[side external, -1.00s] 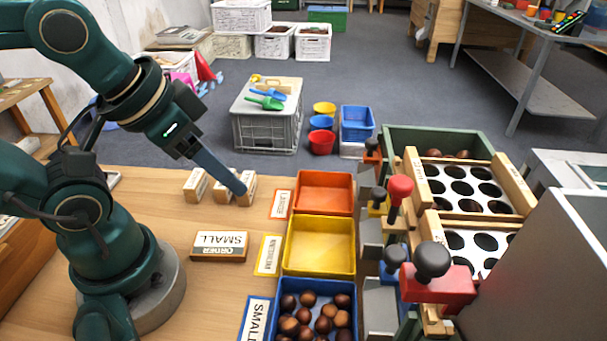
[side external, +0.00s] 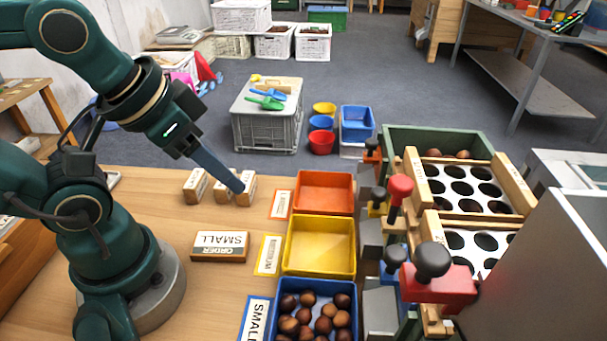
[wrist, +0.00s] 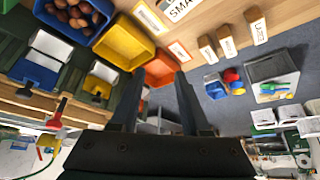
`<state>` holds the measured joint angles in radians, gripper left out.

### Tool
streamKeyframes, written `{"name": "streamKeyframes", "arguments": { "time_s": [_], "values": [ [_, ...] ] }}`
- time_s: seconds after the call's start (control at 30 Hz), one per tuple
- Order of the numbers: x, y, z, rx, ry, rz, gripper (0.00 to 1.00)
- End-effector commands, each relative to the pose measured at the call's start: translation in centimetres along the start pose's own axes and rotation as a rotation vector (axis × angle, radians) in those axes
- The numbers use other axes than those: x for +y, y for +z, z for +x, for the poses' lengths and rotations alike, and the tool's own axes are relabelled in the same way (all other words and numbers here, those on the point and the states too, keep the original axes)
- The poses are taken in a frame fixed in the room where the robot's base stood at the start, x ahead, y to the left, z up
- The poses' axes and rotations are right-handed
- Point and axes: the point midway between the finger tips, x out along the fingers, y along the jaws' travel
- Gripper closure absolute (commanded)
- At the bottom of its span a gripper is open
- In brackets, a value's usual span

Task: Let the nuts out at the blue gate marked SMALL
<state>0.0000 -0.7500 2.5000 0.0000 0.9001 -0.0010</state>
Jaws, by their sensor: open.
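The blue gate (wrist: 36,74) shows at the upper left of the wrist view, beside a pale chute. Its marking is not readable. In the side view it is mostly hidden behind red and black parts. The blue bin (side external: 317,285) in front holds several brown nuts, with a SMALL card (side external: 256,318) beside it. It also shows in the wrist view (wrist: 97,29). My gripper (side external: 238,187) is open and empty, in the air by the small wooden blocks at the table's far side, well away from the gate. Its two fingers (wrist: 158,85) stand apart in the wrist view.
The yellow bin (side external: 320,272) and orange bin (side external: 323,208) are empty. A SMALL order block (side external: 220,246) lies on the table. A red-knobbed lever (side external: 399,190) and a red block with a black knob (side external: 437,283) stand by the sorter.

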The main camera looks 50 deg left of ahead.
Motion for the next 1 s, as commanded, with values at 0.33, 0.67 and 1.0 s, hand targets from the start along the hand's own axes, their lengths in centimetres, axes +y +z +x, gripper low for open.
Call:
{"name": "streamKeyframes", "arguments": {
  "time_s": [0.33,0.67,1.0],
  "values": [
    [2.0,-4.9,-3.5,0.126,0.036,0.12,1.0],
    [11.4,-8.4,-10.1,0.297,0.264,0.476,1.0],
    [16.6,-6.2,-12.7,0.322,0.411,0.675,1.0]
  ]
}}
